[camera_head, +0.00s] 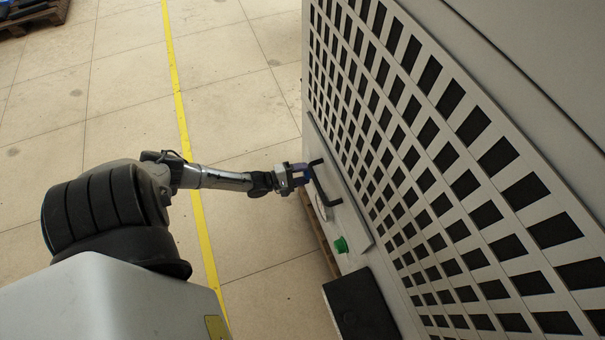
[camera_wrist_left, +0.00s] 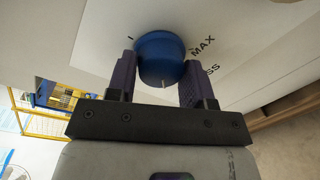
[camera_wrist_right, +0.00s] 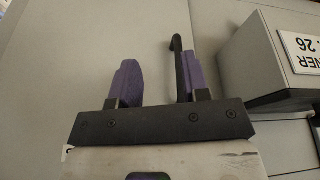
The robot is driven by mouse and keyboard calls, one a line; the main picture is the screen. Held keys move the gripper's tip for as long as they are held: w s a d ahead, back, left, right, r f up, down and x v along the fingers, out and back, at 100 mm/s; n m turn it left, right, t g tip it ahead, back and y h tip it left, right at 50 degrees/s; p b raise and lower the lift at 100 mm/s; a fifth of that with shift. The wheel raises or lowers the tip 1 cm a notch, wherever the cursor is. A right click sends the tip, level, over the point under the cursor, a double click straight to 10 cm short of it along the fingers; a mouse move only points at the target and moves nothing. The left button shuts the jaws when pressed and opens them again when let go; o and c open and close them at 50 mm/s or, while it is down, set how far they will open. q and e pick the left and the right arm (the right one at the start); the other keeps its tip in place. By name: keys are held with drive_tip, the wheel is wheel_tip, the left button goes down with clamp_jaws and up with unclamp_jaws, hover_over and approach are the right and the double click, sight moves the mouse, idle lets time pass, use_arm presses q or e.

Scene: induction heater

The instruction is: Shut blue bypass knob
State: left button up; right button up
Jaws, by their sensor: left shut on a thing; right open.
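The blue bypass knob (camera_wrist_left: 160,57) sits on a light panel in the left wrist view, with "MAX" and part of a word ending in "SS" printed to its right. A pale pointer mark shows at the knob's lower edge. My left gripper (camera_head: 303,173) reaches the cabinet side in the head view. Its purple fingers stand on both sides of the knob and are shut on it. The knob is hard to make out in the head view.
The large cabinet (camera_head: 430,55) has a grid of dark vents. A black handle (camera_head: 326,190), a green knob (camera_head: 341,245) and a dark box (camera_head: 360,305) are close to my left gripper. A grey box with a label (camera_wrist_right: 303,50) is right of my right gripper.

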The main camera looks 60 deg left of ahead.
idle(0.5)
use_arm(q)
drive_tip(key=o, duration=0.9)
drive_tip(key=shift+s+a+r+p, duration=0.1)
drive_tip(key=shift+s+a+p, duration=0.5)
drive_tip(key=shift+s, duration=1.65)
drive_tip(key=shift+s+a+r+p, duration=0.2)
drive_tip(key=shift+s+p, duration=0.65)
drive_tip(key=shift+s, duration=1.45)
drive_tip(key=shift+s+a+r+p, duration=0.1)
drive_tip(key=shift+s+a+p, duration=0.5)
drive_tip(key=shift+s, duration=1.65)
drive_tip(key=shift+d, duration=0.2)
